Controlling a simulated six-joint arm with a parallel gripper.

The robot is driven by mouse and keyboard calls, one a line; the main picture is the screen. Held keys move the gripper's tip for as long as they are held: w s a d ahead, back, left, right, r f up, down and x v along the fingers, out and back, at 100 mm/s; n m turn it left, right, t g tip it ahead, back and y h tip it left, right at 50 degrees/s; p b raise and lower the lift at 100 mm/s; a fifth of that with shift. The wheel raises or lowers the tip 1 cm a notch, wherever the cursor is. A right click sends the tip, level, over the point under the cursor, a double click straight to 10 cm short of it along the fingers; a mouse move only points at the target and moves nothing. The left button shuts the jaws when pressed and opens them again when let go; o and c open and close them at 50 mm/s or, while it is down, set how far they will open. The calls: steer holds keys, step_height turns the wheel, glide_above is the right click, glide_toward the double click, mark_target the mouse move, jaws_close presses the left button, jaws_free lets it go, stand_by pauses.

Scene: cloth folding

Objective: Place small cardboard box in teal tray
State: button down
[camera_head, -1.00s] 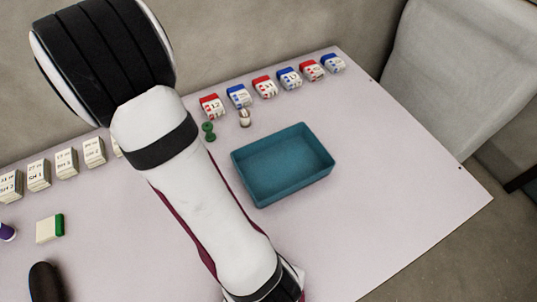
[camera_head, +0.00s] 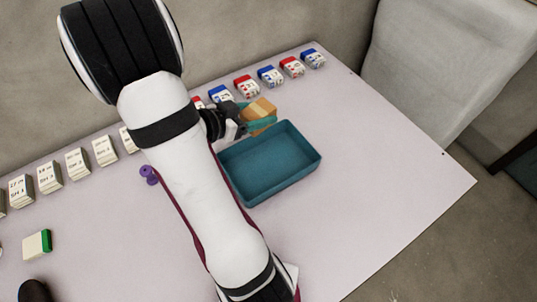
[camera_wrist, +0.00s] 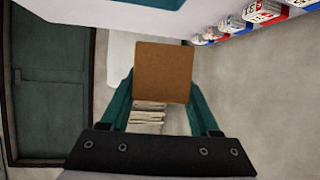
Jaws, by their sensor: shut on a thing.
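A small brown cardboard box (camera_head: 261,112) is held between the teal fingers of my gripper (camera_head: 246,118) in the head view. In the wrist view the box (camera_wrist: 163,71) sits square between the two fingertips (camera_wrist: 161,92). The teal tray (camera_head: 303,177) lies on the table, its open top facing up and its visible floor empty. The box is above or just behind the tray's back edge in the head view; its exact height I cannot tell.
A row of red and blue topped boxes (camera_head: 268,76) stands along the table's back edge, close behind my gripper. Several white boxes (camera_head: 78,164) stand at the left. A purple object (camera_head: 149,175) lies left of my arm. The table (camera_head: 390,180) right of the tray is clear.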

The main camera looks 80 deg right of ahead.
mark_target(268, 167)
steer(key=s+f, duration=0.1)
steer(key=f, duration=0.4)
steer(key=s+a+f+m+g+y, duration=0.1)
steer(key=f, duration=0.4)
steer(key=s+f+m, duration=0.1)
steer(key=f, duration=0.4)
steer(key=shift+a+f+g, duration=0.3)
steer(key=shift+a+f, duration=0.1)
steer(key=shift+c, duration=0.6)
jaws_free()
steer(key=shift+f, duration=0.1)
steer(key=shift+w+a+r, duration=0.1)
steer(key=shift+w+r, duration=0.1)
steer(key=v, duration=1.1)
steer(key=shift+w+a+r, duration=0.15)
steer(key=shift+w+r, duration=0.1)
